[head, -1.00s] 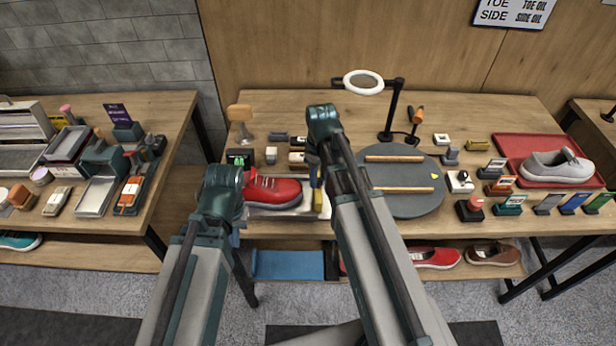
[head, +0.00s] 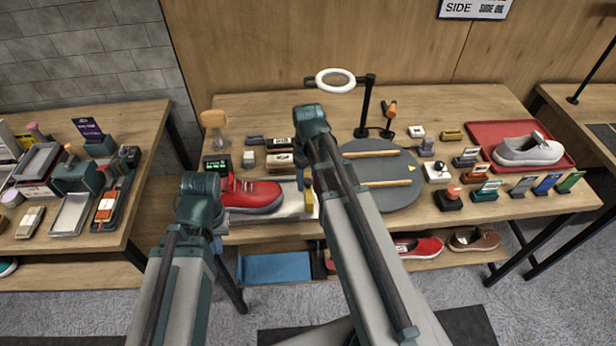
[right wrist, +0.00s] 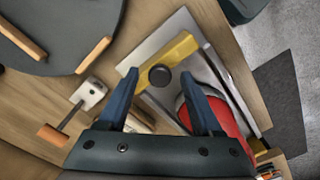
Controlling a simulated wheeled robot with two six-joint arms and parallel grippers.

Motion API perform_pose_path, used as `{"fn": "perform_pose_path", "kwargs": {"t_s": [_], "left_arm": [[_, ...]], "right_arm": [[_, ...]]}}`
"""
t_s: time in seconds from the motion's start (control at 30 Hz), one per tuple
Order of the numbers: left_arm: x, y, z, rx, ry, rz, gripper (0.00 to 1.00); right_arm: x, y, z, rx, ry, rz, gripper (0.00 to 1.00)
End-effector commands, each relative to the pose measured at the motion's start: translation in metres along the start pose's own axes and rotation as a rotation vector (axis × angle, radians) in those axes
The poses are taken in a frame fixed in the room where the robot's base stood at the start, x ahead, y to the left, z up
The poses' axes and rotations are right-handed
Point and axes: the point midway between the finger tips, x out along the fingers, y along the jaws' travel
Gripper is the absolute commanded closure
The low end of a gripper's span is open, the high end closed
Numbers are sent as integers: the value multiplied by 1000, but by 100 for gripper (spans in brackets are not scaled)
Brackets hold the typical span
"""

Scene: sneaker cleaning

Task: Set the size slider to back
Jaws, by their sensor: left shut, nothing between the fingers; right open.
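A red sneaker (head: 252,195) lies on a pale metal measuring plate (head: 290,207) at the front of the table. The yellow size slider (head: 309,200) stands at the plate's right end, beyond the sneaker's end. In the right wrist view the slider (right wrist: 183,47) is a yellow bar with a round dark knob (right wrist: 160,75). My right gripper (right wrist: 160,78) is open above it, with its blue fingertips on either side of the knob; contact cannot be told. My left gripper (head: 217,241) is shut and empty near the table's front edge, mostly hidden by its arm.
A round dark turntable (head: 385,195) with wooden bars stands right of the plate. A ring lamp (head: 335,80) stands behind. Small blocks and a dark display (head: 217,165) sit behind the sneaker. A red tray (head: 480,135) holds a grey shoe at the right.

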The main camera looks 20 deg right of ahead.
Motion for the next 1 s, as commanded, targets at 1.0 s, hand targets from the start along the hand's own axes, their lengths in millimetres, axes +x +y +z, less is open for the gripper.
{"fn": "perform_pose_path", "kwargs": {"t_s": [1.0], "left_arm": [[-122, -12, 7, -3, 0, 1, 100]], "right_arm": [[-123, 0, 0, 0, 0, 0, 33]]}}
